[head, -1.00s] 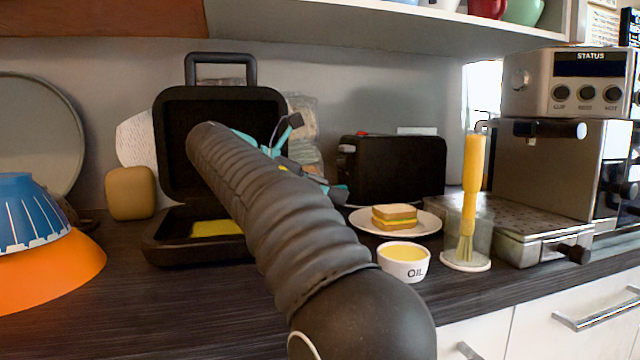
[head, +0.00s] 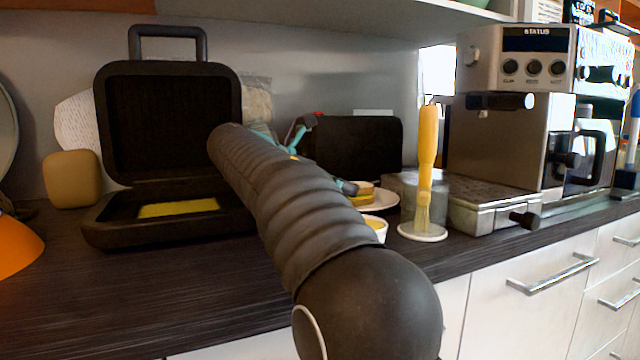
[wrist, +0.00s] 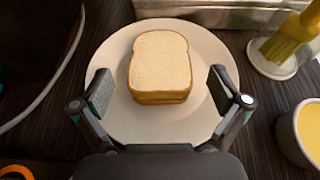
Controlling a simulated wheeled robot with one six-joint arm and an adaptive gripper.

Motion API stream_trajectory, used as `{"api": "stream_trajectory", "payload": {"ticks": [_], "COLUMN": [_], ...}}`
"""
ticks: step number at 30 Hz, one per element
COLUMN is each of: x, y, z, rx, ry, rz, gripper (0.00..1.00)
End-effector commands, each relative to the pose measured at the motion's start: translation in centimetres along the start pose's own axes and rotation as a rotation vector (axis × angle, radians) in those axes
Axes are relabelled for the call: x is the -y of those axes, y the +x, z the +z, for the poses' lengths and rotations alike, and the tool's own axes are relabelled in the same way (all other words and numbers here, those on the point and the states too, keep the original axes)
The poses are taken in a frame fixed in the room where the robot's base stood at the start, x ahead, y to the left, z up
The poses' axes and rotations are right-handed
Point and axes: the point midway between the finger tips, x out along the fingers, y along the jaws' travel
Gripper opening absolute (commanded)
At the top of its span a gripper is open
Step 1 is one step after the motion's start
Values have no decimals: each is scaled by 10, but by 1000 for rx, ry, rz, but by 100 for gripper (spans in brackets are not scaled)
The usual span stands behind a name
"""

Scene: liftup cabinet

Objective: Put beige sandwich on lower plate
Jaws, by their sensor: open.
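The beige sandwich (wrist: 160,62) lies flat on a round white plate (wrist: 115,60) in the wrist view. In the head view only parts of the sandwich (head: 364,188) and plate (head: 384,202) show past my arm. My gripper (wrist: 161,91) is open and empty, with one finger on each side of the sandwich's near part and clear gaps to both sides. Its height above the plate is hard to tell. The black press (head: 168,120) stands open at the left, lid upright.
A white oil bowl (head: 378,228) and a yellow brush in a holder (head: 426,165) stand right of the plate. A black toaster (head: 360,148) is behind it. A coffee machine (head: 520,130) stands at the right. The counter before the press is clear.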

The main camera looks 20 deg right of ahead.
Motion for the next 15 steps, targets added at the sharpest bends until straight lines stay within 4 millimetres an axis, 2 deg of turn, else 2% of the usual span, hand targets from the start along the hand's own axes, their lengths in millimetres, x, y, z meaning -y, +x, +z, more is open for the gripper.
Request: {"api": "stream_trajectory", "payload": {"ticks": [6,15], "x": [0,0], "y": [15,16], "z": [0,0], "rx": [0,0], "ry": [-1,-1], "rz": [-1,0], "gripper": [99,99]}}
